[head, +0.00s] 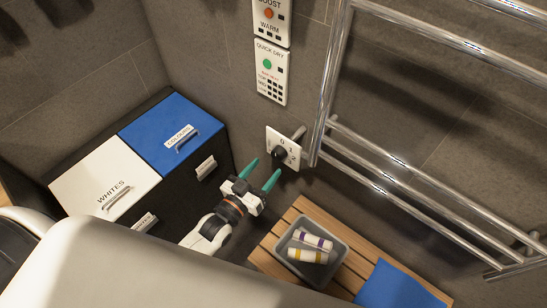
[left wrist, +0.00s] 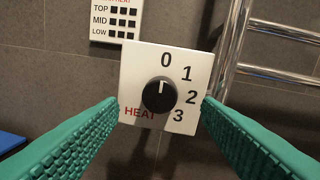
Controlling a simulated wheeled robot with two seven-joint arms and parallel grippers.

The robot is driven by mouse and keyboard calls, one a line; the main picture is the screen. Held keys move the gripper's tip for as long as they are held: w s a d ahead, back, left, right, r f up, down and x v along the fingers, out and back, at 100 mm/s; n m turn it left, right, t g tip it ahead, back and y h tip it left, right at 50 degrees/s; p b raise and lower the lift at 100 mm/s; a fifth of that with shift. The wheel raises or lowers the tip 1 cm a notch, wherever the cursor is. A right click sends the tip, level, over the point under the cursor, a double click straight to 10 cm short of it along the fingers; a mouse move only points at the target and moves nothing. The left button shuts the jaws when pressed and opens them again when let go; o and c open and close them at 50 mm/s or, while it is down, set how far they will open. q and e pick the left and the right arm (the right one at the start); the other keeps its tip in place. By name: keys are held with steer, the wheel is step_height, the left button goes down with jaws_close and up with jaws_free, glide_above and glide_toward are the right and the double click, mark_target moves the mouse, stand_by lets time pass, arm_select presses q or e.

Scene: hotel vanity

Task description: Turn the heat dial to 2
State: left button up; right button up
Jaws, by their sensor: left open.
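The heat dial is a round black knob (left wrist: 160,95) on a white wall plate (left wrist: 135,75) marked HEAT, 0, 1, 2 and 3. In the left wrist view its white mark points up, toward the 0. In the head view the plate (head: 271,136) is on the wall below the control panels, and the knob shows small. My left gripper (head: 261,173) is open and empty, its green fingers pointing at the plate. In the left wrist view the fingers (left wrist: 160,104) stand on either side of the knob, apart from it. My right gripper is not in view.
A chrome towel rail (head: 400,175) rises close right of the plate. A QUICK DRY panel (head: 271,85) hangs above. Hampers with a white lid (head: 90,175) and blue lid (head: 160,120) stand left. Below is a slatted bench (head: 270,240) with a grey tray (head: 335,265) of rolled towels.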

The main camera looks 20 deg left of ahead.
mark_target(276, 157)
arm_select(q)
steer(key=x, duration=0.5)
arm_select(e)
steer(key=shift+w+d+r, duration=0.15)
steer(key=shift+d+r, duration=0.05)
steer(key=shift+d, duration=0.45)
arm_select(q)
steer(key=c, duration=1)
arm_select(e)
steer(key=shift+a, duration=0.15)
